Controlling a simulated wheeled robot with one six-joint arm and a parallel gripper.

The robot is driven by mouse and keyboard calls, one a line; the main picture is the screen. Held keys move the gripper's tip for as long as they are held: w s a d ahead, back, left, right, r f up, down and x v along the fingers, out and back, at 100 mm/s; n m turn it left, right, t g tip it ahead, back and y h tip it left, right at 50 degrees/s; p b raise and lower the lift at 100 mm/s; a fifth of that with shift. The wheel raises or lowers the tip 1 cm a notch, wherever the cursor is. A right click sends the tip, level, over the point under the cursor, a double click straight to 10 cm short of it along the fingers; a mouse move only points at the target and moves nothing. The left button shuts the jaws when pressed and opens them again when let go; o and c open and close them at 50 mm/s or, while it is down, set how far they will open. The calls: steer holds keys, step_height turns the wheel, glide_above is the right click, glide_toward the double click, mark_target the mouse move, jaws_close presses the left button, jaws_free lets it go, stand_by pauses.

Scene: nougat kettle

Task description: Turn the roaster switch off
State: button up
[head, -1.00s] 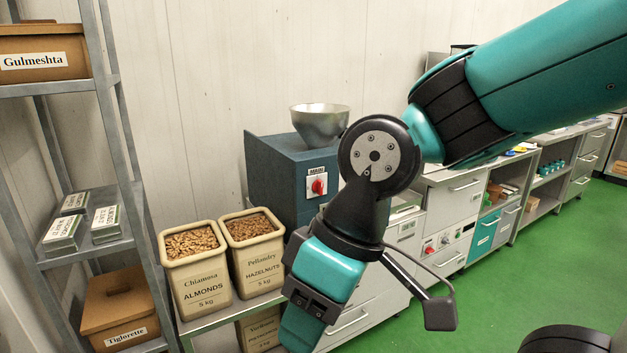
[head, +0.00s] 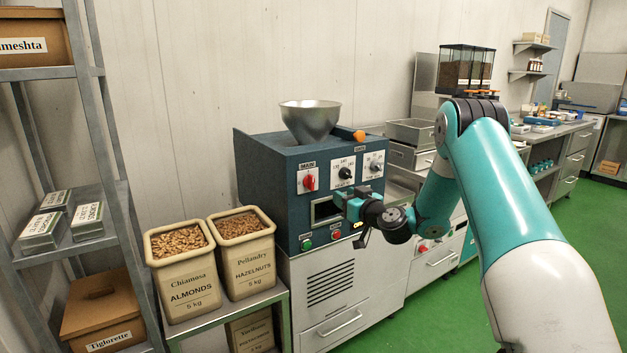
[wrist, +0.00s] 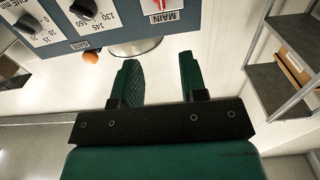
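The roaster is a dark blue cabinet (head: 268,160) with a metal funnel on top. Its red MAIN switch (head: 309,182) sits on a white plate at the upper left of the front panel. The switch's setting is too small to read. My gripper (head: 342,205) is in front of the panel, below and right of the switch, apart from it. In the wrist view, which is upside down, the two green fingers (wrist: 160,78) are spread with nothing between them. The red switch (wrist: 158,4) is cut off at the top edge there, beyond the fingers.
Two black dials (head: 345,173) and an orange GATE knob (head: 359,136) are right of the switch. Green (head: 306,244) and red (head: 337,234) buttons lie below. Nut bins (head: 180,285) and a metal shelf (head: 88,75) stand left. Green floor (head: 570,215) is clear at right.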

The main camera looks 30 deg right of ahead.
mark_target(313, 178)
steer(key=w+p, duration=0.1)
steer(key=w, duration=0.4)
steer(key=w+p, duration=0.2)
steer(key=w, duration=0.4)
steer(key=w+p, duration=0.2)
steer(key=w, duration=0.3)
steer(key=shift+w+a+r, duration=0.1)
steer(key=shift+w+a, duration=0.15)
steer(key=shift+a, duration=0.15)
steer(key=shift+c, duration=0.2)
jaws_close()
